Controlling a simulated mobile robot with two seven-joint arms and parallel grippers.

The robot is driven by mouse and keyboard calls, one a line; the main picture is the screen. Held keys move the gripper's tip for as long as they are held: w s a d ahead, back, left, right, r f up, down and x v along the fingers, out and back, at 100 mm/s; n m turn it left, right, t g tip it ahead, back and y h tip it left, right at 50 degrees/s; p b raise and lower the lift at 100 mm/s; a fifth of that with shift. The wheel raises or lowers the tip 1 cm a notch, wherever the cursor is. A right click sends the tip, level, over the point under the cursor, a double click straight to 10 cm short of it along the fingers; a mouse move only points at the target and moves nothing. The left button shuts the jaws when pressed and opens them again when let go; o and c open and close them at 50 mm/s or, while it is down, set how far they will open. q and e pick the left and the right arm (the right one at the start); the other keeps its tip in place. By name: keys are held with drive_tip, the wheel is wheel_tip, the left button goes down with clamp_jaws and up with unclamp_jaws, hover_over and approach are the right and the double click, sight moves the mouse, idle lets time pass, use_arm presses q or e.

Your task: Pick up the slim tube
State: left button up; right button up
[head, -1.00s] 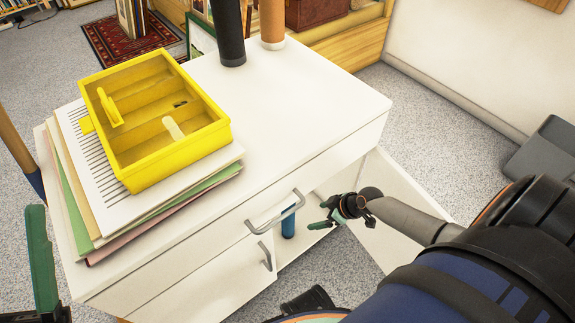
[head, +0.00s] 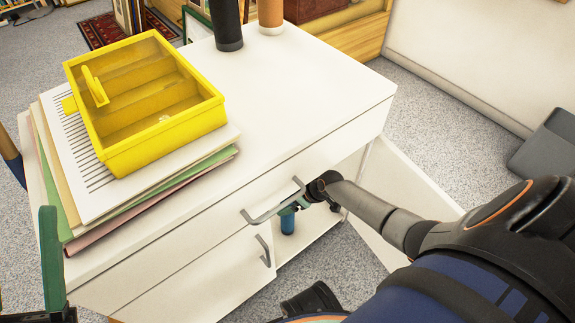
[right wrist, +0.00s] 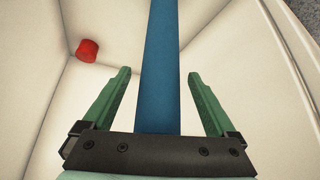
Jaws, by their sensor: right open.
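The slim blue tube (head: 288,222) stands upright inside the open cabinet compartment, its upper part hidden by my right gripper and the drawer handle. In the right wrist view the blue tube (right wrist: 160,65) runs between the two green fingers, with a gap on each side. My right gripper (head: 292,207) is open around the tube, just below the drawer handle; it also shows in the right wrist view (right wrist: 158,75). My left gripper (head: 50,258) is at the left edge, away from the tube, with only one finger clearly visible.
The white cabinet (head: 300,100) has a drawer handle (head: 272,208) close above my right gripper and an open door (head: 410,205) at right. A yellow box (head: 163,142) sits on papers on top. A small red object (right wrist: 87,50) is inside the compartment.

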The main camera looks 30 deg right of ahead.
clamp_jaws()
idle(0.8)
